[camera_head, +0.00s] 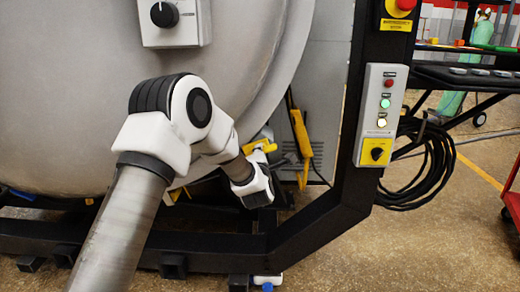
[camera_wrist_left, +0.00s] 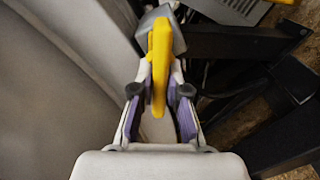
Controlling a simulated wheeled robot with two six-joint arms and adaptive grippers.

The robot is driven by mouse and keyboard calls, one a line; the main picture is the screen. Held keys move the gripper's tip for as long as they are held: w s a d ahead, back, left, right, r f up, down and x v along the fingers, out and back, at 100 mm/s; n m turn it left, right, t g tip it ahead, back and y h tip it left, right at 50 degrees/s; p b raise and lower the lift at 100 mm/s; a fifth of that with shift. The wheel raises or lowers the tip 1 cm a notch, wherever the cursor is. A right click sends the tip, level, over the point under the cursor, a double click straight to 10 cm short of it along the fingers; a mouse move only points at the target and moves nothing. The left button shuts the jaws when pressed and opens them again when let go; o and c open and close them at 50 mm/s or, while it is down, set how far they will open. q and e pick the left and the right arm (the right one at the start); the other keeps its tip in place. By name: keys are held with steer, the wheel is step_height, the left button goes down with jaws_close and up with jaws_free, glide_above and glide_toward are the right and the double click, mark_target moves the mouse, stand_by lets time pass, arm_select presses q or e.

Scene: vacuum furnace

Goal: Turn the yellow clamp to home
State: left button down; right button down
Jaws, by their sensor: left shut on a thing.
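The yellow clamp (camera_wrist_left: 161,45) shows in the left wrist view as a long yellow handle running between my fingers from a grey metal block (camera_wrist_left: 160,18). My left gripper (camera_wrist_left: 159,95), with purple inner pads, is shut on its lower part. In the head view, my left wrist (camera_head: 252,185) is low beside the furnace rim and hides the fingers. A yellow piece (camera_head: 260,147) shows just above this wrist, and an upright yellow handle (camera_head: 302,140) stands to its right. I cannot tell from this view which one I hold. My right gripper is not in view.
The round grey furnace body (camera_head: 90,100) fills the left side. A black frame (camera_head: 345,170) with a button panel (camera_head: 383,110) stands right of my wrist. Coiled black cables (camera_head: 430,165) hang beyond it. A black lower beam (camera_head: 215,245) runs under my arm.

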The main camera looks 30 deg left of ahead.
arm_select(q)
steer(key=m+p, duration=0.1)
steer(key=m, duration=0.1)
steer(key=m+p, duration=0.3)
steer(key=m, duration=0.1)
steer(key=shift+r+m, duration=0.3)
steer(key=m+p, duration=0.2)
steer(key=m, duration=0.1)
steer(key=shift+p, duration=0.35)
steer(key=shift+m+p, duration=0.7)
steer(key=shift+m, duration=0.6)
steer(key=shift+f, duration=0.1)
steer(key=c, duration=1.2)
jaws_free()
steer(key=shift+o, duration=0.2)
